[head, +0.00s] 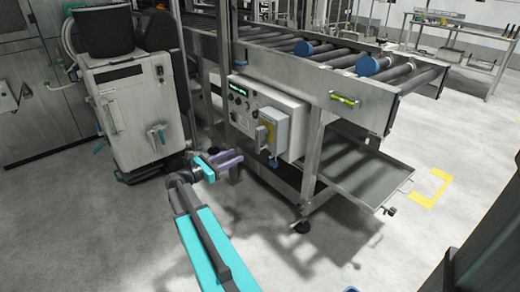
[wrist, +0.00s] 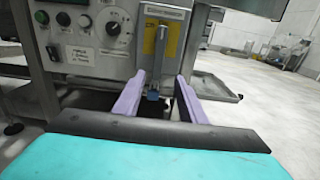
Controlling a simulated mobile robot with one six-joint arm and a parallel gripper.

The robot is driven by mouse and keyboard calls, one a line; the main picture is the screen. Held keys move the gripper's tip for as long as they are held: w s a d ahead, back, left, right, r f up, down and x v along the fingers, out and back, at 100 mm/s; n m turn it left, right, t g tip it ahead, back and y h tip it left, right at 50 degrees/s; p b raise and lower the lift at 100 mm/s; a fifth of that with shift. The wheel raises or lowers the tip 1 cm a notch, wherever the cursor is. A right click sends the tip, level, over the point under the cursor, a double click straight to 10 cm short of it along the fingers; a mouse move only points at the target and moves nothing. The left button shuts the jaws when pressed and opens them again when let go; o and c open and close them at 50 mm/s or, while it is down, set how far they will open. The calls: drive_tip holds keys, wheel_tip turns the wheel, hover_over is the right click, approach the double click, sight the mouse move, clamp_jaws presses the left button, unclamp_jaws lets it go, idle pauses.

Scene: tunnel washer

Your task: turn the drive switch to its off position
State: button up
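The control panel (head: 262,118) is a pale box mounted under the roller conveyor. At its right is a grey switch box with a yellow plate (wrist: 151,40) and a grey upright lever (wrist: 160,50), which looks like the drive switch. The switch box (head: 282,128) also shows in the head view. A small blue piece (wrist: 153,96) hangs below the lever. My gripper (wrist: 160,77) has two purple fingers, open and apart, with nothing between them that I can see held. In the head view my gripper (head: 240,156) is in front of and below the panel, left of the switch box.
A black rotary knob (wrist: 113,27) and several buttons sit left of the switch box. The conveyor's legs and a low tray (head: 365,175) stand to the right. A grey machine (head: 130,105) stands to the left. The floor in front is clear.

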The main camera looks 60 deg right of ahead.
sight(257, 145)
drive_tip(key=shift+r, duration=0.15)
drive_tip(key=shift+d, duration=0.1)
drive_tip(key=b+x, duration=0.2)
drive_tip(key=x, duration=1.1)
drive_tip(key=shift+s+d, duration=0.2)
drive_tip(key=shift+d, duration=0.1)
